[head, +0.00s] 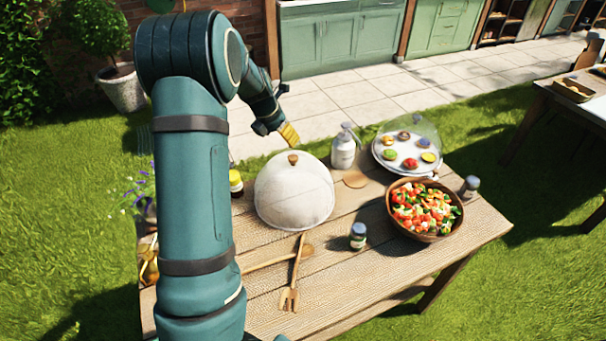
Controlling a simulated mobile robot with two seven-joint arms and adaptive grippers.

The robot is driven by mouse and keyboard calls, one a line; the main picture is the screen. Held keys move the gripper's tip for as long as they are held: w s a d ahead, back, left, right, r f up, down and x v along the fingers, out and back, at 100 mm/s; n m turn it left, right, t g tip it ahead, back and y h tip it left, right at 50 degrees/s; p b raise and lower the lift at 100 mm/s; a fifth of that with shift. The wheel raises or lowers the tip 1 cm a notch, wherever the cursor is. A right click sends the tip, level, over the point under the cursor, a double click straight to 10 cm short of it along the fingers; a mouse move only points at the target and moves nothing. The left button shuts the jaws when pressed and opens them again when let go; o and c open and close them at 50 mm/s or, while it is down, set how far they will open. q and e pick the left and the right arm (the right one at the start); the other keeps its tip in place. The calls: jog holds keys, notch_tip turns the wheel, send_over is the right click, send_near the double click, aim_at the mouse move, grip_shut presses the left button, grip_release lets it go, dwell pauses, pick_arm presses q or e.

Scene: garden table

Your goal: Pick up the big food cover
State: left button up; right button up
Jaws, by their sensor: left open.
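The big food cover (294,193) is a pale dome with a brown wooden knob (293,159) on top. It sits upright on the wooden table (350,282), left of the table's middle. My left gripper (289,134), with yellow fingertips, is just above and behind the knob, pointing down toward it. It appears apart from the knob, open and empty. My left arm covers the left part of the table. My right gripper is not in view.
Wooden utensils (291,297) lie in front of the cover. A salad bowl (450,227), a small jar (358,236), another jar (470,186), a white bottle (343,150) and a plate under a clear cover (378,154) stand to the right. A yellow jar (236,182) stands left.

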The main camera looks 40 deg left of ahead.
aim_at(293, 157)
pick_arm(q)
jog(key=b+x, duration=0.1)
jog(key=x, duration=0.7)
jog(key=shift+s+f, duration=0.1)
jog(key=shift+f, duration=0.1)
jog(key=x, duration=0.4)
jog(key=shift+w+a+f, duration=0.1)
jog(key=shift+w+f, duration=0.2)
jog(key=shift+w, duration=0.1)
jog(key=shift+c, duration=0.2)
grip_shut()
